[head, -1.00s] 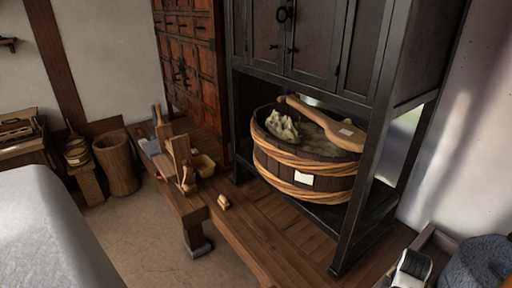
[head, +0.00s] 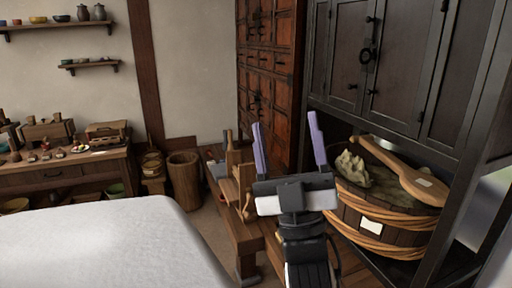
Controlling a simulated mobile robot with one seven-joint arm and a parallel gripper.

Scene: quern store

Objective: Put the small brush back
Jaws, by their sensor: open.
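My gripper (head: 286,122) is raised in the middle of the head view. Its two purple fingers stand upright and wide apart, with nothing between them. I cannot make out the small brush for sure. Wooden tools (head: 231,163) stand upright on the low bench (head: 246,237), just behind and left of my gripper. They are small, and I cannot tell whether one is the brush. My gripper and wrist hide part of the bench top.
A wooden tub (head: 385,218) with a paddle (head: 405,172) across it stands under the dark cabinet (head: 405,75) at right. A white-covered surface (head: 110,245) fills the lower left. A work table (head: 60,172) with boxes stands at the far left, near a wooden bucket (head: 184,180).

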